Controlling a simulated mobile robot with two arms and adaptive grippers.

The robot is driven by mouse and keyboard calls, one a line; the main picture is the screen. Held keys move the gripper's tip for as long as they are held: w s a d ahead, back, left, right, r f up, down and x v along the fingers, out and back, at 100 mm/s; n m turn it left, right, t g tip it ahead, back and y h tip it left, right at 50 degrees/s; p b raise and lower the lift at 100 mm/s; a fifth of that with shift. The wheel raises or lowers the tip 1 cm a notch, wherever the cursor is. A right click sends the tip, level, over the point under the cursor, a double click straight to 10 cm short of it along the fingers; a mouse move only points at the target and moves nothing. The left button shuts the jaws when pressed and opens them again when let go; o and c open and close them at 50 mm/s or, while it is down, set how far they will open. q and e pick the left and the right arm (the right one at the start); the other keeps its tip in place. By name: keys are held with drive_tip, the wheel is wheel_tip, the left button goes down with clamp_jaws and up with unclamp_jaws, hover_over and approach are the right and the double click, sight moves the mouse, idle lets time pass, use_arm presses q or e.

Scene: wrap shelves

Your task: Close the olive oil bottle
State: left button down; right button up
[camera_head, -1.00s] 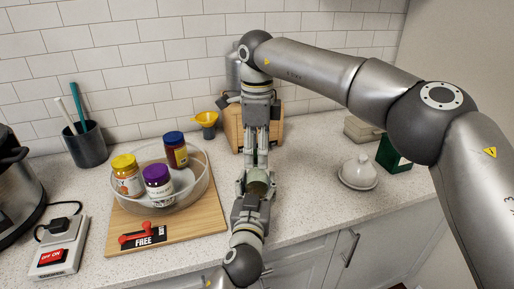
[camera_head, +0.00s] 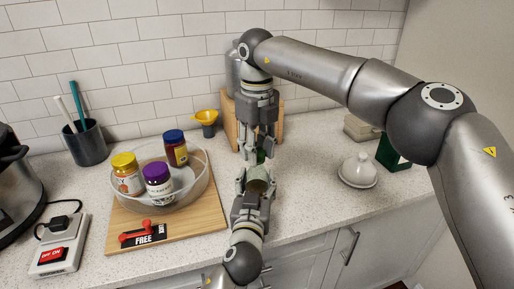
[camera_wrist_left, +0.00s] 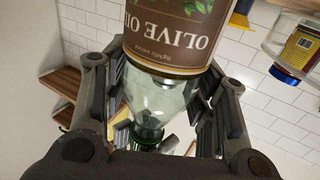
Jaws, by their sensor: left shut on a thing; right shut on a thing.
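The olive oil bottle (camera_wrist_left: 168,45) fills the upper middle of the left wrist view, its label upside down in that turned picture. Its clear green shoulder narrows to a darker green neck at the bottom of that view. My left gripper (camera_head: 253,190) is shut around the bottle. In the head view only a small pale round part of the bottle (camera_head: 258,175) shows between its fingers. My right gripper (camera_head: 257,152) points down just above and is shut on a small green thing (camera_head: 261,156), which looks like the bottle cap. Whether cap and neck touch is hidden.
A glass tray (camera_head: 205,190) with several jars stands on a wooden board (camera_head: 205,218) at the left. A yellow funnel (camera_head: 206,118) and a wooden block (camera_head: 230,125) are behind.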

drive_tip(key=shift+m, duration=1.2)
drive_tip(key=o, duration=1.2)
drive_tip(key=shift+r, duration=0.1)
drive_tip(key=shift+r, duration=5.85)
